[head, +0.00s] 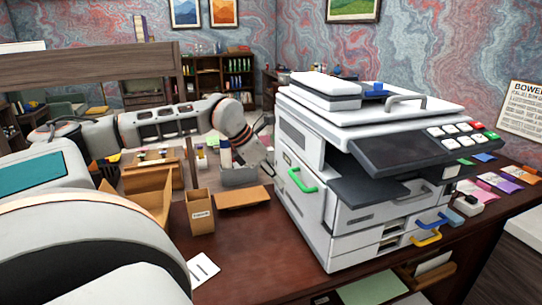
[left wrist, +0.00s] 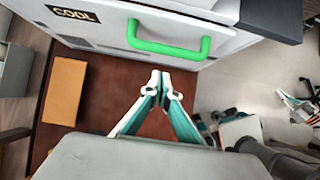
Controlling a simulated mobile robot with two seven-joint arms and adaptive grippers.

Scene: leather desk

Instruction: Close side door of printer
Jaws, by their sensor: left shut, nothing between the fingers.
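The white printer (head: 345,130) stands on the dark red desk at right of centre in the head view. Its side door (head: 305,205), with a green handle (head: 301,181), is on the left face. The door looks close to flush, but I cannot tell whether a small gap remains. The green handle also shows in the left wrist view (left wrist: 168,48). My left gripper (head: 268,158) is beside the printer's far left side, partly hidden. In the left wrist view its fingertips (left wrist: 161,76) meet, empty, below the handle and apart from it. My right gripper is out of view.
An open cardboard box (head: 150,195), a small brown holder (head: 200,212) and a flat brown piece (head: 242,197) lie left of the printer. A grey container (head: 238,176) stands behind them.

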